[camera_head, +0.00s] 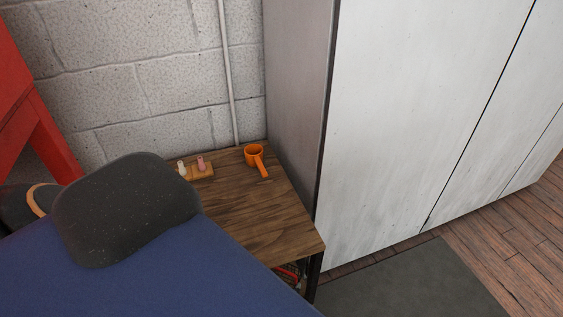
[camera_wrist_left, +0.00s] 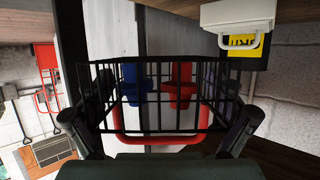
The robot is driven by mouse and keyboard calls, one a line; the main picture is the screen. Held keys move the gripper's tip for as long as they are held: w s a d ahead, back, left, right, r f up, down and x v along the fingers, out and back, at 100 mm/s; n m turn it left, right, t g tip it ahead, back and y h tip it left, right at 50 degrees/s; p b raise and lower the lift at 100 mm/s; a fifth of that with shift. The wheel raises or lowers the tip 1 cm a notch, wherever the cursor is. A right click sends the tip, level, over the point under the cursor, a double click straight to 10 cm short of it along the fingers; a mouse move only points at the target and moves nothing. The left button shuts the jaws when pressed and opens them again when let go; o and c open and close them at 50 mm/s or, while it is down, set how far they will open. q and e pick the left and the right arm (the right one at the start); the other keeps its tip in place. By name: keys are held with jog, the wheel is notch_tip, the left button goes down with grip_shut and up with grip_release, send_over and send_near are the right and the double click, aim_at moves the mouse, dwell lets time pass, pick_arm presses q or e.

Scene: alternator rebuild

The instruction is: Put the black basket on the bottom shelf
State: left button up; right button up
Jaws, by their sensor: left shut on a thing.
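The black wire basket (camera_wrist_left: 150,130) fills the middle of the left wrist view. My left gripper (camera_wrist_left: 160,95) has one dark finger at each side of it and is shut on it. A red bar-like handle (camera_wrist_left: 160,139) shows at its near side. A blue thing (camera_wrist_left: 131,82) and a red thing (camera_wrist_left: 181,84) show through the wires; I cannot tell whether they are inside. In the head view, a small wooden table (camera_head: 265,228) has a dark frame, and red and black bits (camera_head: 290,272) show under its top. My left gripper's fingers and my right gripper do not show there.
A white box (camera_wrist_left: 237,14) shows in the wrist view.

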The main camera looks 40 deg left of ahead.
pick_arm(q)
jog(key=shift+f, duration=0.15)
notch_tip(320, 180, down, 6)
jog(key=b, duration=0.6)
jog(key=shift+f, duration=0.25)
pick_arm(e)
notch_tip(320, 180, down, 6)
